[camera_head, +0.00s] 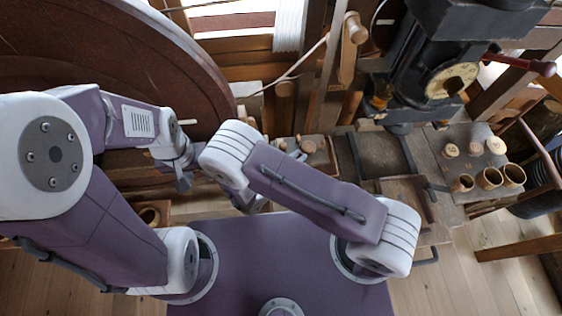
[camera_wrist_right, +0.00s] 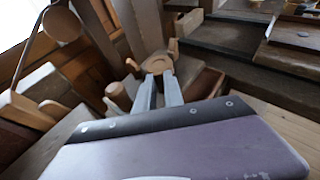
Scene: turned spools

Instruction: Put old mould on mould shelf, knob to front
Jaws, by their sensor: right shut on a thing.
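In the right wrist view, my right gripper (camera_wrist_right: 160,82) is shut on a round, light wooden piece (camera_wrist_right: 158,63), which looks like the mould. The fingers cover its near side, and I cannot make out which way its knob faces. In the head view, only a grey part of my right gripper (camera_head: 246,200) shows below the forearm, and the held piece is hidden there. My left gripper (camera_head: 184,178) hangs at the left, beside the big brown wheel; its finger gap is unclear. I cannot tell for sure which surface is the mould shelf.
A grey board (camera_head: 437,140) at the right carries several wooden knobs (camera_head: 474,149) and hollow wooden cups (camera_head: 489,178). A dark machine (camera_head: 420,60) with a dial stands behind it. A large brown wheel (camera_head: 110,60) fills the upper left. Open wooden floor (camera_head: 470,285) lies at the lower right.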

